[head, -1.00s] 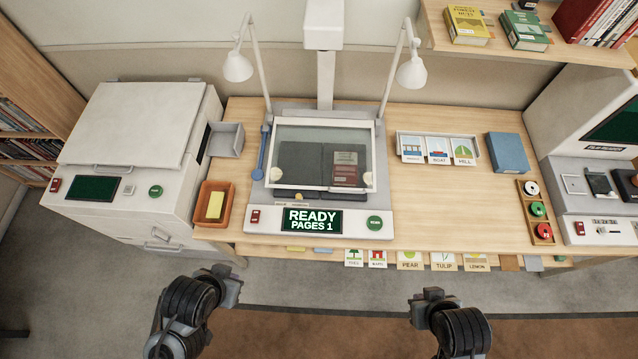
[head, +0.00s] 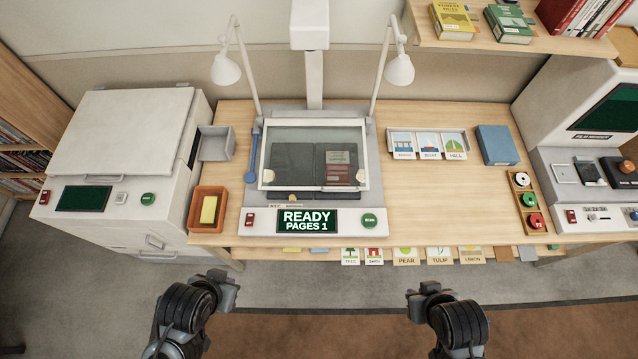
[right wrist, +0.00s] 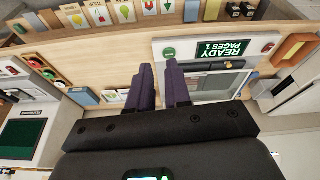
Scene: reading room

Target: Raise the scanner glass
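The scanner glass (head: 298,135) is a clear pane in a pale frame, lying lowered over a dark open book (head: 300,163) on the scanner bed. A blue lever (head: 254,155) stands at the left side of the scanner. The scanner's screen (head: 307,220) reads "READY PAGES 1", with a green button (head: 369,220) to its right. My left gripper (head: 224,284) and my right gripper (head: 428,290) are both in front of the table, apart from the scanner and empty. In the right wrist view, the right gripper's two purple fingers (right wrist: 161,88) are apart with nothing between them.
Two white lamps arch over the scanner. An orange tray (head: 193,222) with a yellow block and a grey bin (head: 216,142) stand to its left. Picture cards (head: 428,145), a blue box (head: 497,145) and a spool rack (head: 528,202) lie to its right. Table space between is clear.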

